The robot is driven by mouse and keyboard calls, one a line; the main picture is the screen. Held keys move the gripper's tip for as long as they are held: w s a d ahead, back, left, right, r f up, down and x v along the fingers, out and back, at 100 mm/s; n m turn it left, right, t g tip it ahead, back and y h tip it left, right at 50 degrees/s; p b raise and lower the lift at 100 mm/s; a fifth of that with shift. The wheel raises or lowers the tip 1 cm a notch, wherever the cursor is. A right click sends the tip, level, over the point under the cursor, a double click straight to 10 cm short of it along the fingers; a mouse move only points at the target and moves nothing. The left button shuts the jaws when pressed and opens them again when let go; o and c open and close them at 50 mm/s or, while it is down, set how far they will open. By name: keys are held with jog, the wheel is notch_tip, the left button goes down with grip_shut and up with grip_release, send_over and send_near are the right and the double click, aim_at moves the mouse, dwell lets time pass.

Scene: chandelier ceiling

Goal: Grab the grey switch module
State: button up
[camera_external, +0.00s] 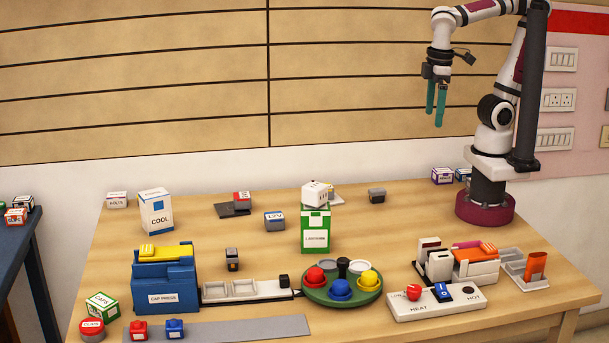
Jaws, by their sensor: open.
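My gripper (436,103) hangs above the back right of the table, with its two teal fingers pointing down, apart and empty. It touches nothing. Several small grey blocks could be the grey switch module, and I cannot tell which one is. A dark grey block (377,196) sits at the back, below and left of my gripper. A small dark block (232,264) stands near the blue press.
A green and white box (315,232) carries a white block (315,194) on top. A blue press (164,277), a green round tray (314,295) with coloured domes, and a heat/hot panel (436,304) stand in front. The table (400,230) is clear right of the dark grey block.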

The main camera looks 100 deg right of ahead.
jog(key=w+d+r+n+t+h, duration=0.2)
jog(key=w+n+t+h, duration=0.25)
jog(key=w+n, duration=1.1)
jog(key=w+a+f+n+t+y, duration=0.2)
jog(key=w+a+n+t, duration=0.5)
jog(key=w+a+n, duration=1.2)
jog(key=y, duration=0.1)
send_near(232, 260)
jog(key=d, duration=0.1)
jog(key=w+d, duration=0.1)
jog(key=d+f, duration=0.1)
jog(key=shift+w+d+f+n, duration=0.1)
jog(key=shift+w+n, duration=0.25)
jog(key=shift+w, duration=0.05)
jog(key=x, duration=0.5)
jog(key=shift+w+f, duration=0.1)
jog(key=shift+w, duration=0.35)
jog(key=c, duration=1.4)
